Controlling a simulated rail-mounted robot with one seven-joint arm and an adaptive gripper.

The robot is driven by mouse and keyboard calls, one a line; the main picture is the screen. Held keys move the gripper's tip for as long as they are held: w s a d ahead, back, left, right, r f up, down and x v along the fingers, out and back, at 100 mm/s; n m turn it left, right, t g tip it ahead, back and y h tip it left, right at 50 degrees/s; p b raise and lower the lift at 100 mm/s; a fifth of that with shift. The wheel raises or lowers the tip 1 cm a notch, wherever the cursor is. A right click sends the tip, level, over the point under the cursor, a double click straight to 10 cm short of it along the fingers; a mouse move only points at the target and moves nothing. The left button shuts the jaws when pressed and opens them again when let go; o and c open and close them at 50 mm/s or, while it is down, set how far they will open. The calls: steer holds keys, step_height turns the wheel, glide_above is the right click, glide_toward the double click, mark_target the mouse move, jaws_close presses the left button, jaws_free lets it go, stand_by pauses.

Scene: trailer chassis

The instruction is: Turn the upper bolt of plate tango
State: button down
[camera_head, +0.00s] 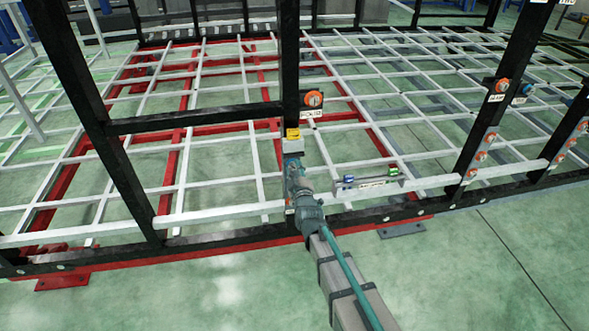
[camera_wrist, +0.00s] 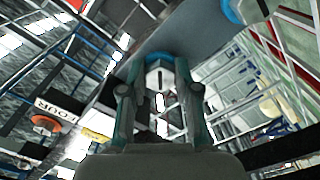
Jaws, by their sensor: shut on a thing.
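My gripper (camera_head: 293,160) reaches up to the black upright post in the head view, just below a small yellow piece (camera_head: 293,133). In the wrist view, the fingers of my gripper (camera_wrist: 158,70) are closed around a grey bolt head (camera_wrist: 159,76) with a blue ring (camera_wrist: 153,57) behind it. The bolt is hidden behind my gripper in the head view. No label reading tango can be made out, so I cannot tell which plate this bolt sits on.
An orange bolt (camera_head: 313,98) with a label sits on the post above; the wrist view shows a label reading FOUR (camera_wrist: 58,106). Plates with several orange bolts (camera_head: 482,156) stand farther right.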

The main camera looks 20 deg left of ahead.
steer(key=shift+w+r+n, duration=0.1)
steer(key=shift+w+n, duration=0.05)
steer(key=shift+n, duration=0.25)
steer(key=c, duration=0.8)
jaws_free()
steer(key=shift+c, duration=0.2)
steer(key=v, duration=1.2)
